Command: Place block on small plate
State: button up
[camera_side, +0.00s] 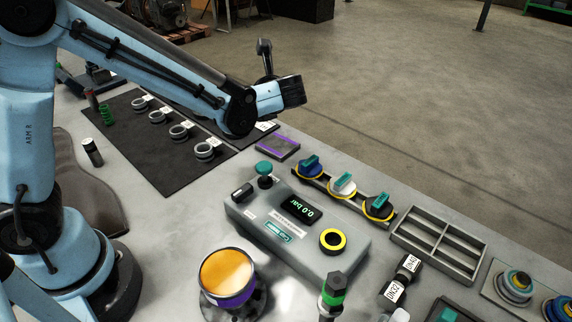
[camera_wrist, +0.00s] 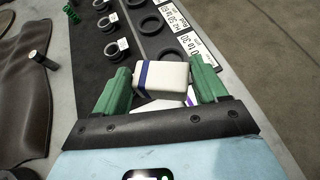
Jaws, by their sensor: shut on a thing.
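In the wrist view my gripper (camera_wrist: 162,76) has its green fingers shut on a white block (camera_wrist: 163,74) with a blue-purple stripe. The fingers press on its two sides. Below the block, between the fingers, a white surface with a bit of purple partly shows; I cannot tell what it belongs to. In the side view a small dark plate (camera_side: 277,147) with purple edging lies flat on the bench, below and near the end of my arm. The fingers and block are hidden there, so I cannot tell the block's height over the plate.
A black mat (camera_side: 150,150) with several rings (camera_side: 204,150) and labels lies left of the plate. A grey control box (camera_side: 298,235) with a green-topped knob (camera_side: 264,170) stands in front. Several coloured knobs (camera_side: 342,184) and a divided tray (camera_side: 438,242) stand to the right.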

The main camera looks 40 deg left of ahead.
jog(key=w+d+m+t+h, duration=0.1)
jog(key=d+m+t, duration=0.2)
jog(key=d, duration=1)
send_over(279, 147)
notch_tip(279, 147, down, 6)
jog(key=shift+f, duration=2.3)
jog(key=shift+f, duration=0.15)
jog(key=o, duration=1.1)
